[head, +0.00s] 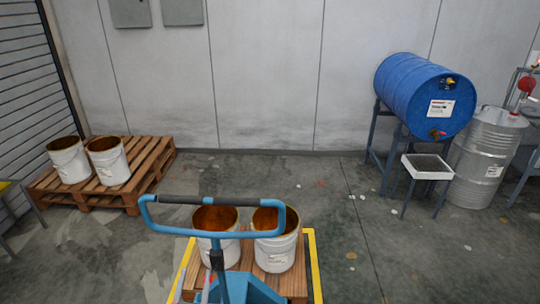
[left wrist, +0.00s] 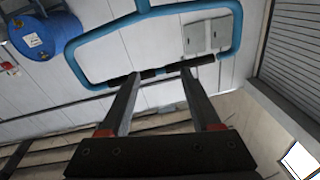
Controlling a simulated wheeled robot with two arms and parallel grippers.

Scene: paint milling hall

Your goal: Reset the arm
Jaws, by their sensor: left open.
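A blue pallet jack handle (head: 285,228) with a black grip (head: 182,200) stands upright in front of me in the head view. Its loop also fills the upper part of the left wrist view (left wrist: 237,30), which appears upside down. My left gripper (head: 196,280) barely shows at the bottom edge of the head view, low beside the jack. In the left wrist view its two fingers (left wrist: 160,73) are spread with nothing held between them. The fingertips overlap the black grip there; I cannot tell the gap. My right gripper is not in view.
Two white buckets stand on a yellow-edged wooden pallet (head: 298,285) just beyond the handle. Another pallet (head: 150,160) with two buckets is at left. A blue drum (head: 410,95) on a stand and a metal drum (head: 485,160) are at right. Floor between is clear.

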